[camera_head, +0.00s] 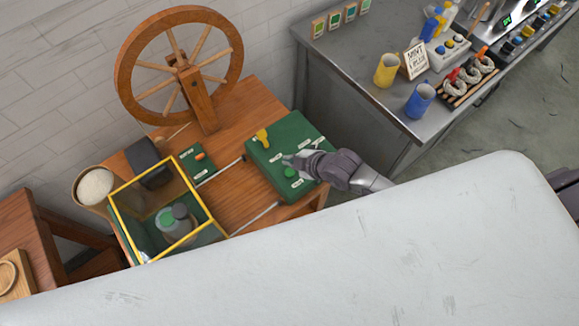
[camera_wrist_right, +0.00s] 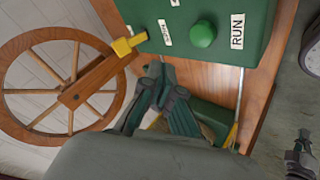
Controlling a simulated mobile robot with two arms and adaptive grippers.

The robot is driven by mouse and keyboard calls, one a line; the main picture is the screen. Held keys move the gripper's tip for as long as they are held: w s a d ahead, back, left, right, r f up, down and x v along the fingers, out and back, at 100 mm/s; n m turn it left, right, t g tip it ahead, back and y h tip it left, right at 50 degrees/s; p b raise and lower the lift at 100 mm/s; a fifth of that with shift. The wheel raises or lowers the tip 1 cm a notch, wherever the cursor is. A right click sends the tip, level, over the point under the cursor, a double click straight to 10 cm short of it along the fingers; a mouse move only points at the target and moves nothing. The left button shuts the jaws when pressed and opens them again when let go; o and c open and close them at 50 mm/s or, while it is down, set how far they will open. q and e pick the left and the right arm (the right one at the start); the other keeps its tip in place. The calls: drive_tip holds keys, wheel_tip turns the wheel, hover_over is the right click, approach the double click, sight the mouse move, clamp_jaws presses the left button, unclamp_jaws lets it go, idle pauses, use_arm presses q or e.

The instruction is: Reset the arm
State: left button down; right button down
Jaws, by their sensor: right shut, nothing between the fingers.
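My right gripper (camera_head: 290,160) is at the green control box (camera_head: 290,126), over its top beside the green button (camera_head: 290,172). In the right wrist view, the gripper (camera_wrist_right: 158,70) is shut and empty. Its fingertips look apart from the round green button (camera_wrist_right: 202,34), which sits beside a "RUN" label (camera_wrist_right: 237,31). A yellow lever (camera_head: 262,137) sits on the box's far left part; it also shows in the right wrist view (camera_wrist_right: 128,45). Whether the fingertips touch the box is unclear.
A yellow-framed clear case (camera_head: 130,236) holds grey and green parts at the left. A grey bench (camera_head: 345,75) with yellow and blue cups stands at the back right.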

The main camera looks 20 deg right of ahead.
drive_tip(key=shift+r, duration=0.2)
idle(0.4)
drive_tip(key=shift+s+a+r, duration=0.1)
drive_tip(key=shift+s+a, duration=0.05)
drive_tip(key=s+d+r+m+g+h, duration=0.1)
drive_tip(key=s+d+r+m+h, duration=0.1)
drive_tip(key=s+d+r+m, duration=0.25)
drive_tip(key=s+d+r+m+g+h, duration=0.1)
drive_tip(key=s+r+m+g, duration=0.15)
drive_tip(key=s+m, duration=0.4)
drive_tip(key=s+d+r+m+g+h, duration=0.1)
drive_tip(key=s+d+r+m+h, duration=0.2)
drive_tip(key=s, duration=0.5)
wheel_tip(320, 180, down, 31)
drive_tip(key=s+a+g+y+b, duration=0.1)
drive_tip(key=b, duration=0.4)
drive_tip(key=s+d+f+n+g+b, duration=0.1)
drive_tip(key=s+f+b, duration=0.3)
drive_tip(key=s+f, duration=1.2)
wheel_tip(320, 180, down, 4)
drive_tip(key=shift+s+d+r, duration=0.1)
drive_tip(key=shift+s+d, duration=0.25)
drive_tip(key=shift+d, duration=0.55)
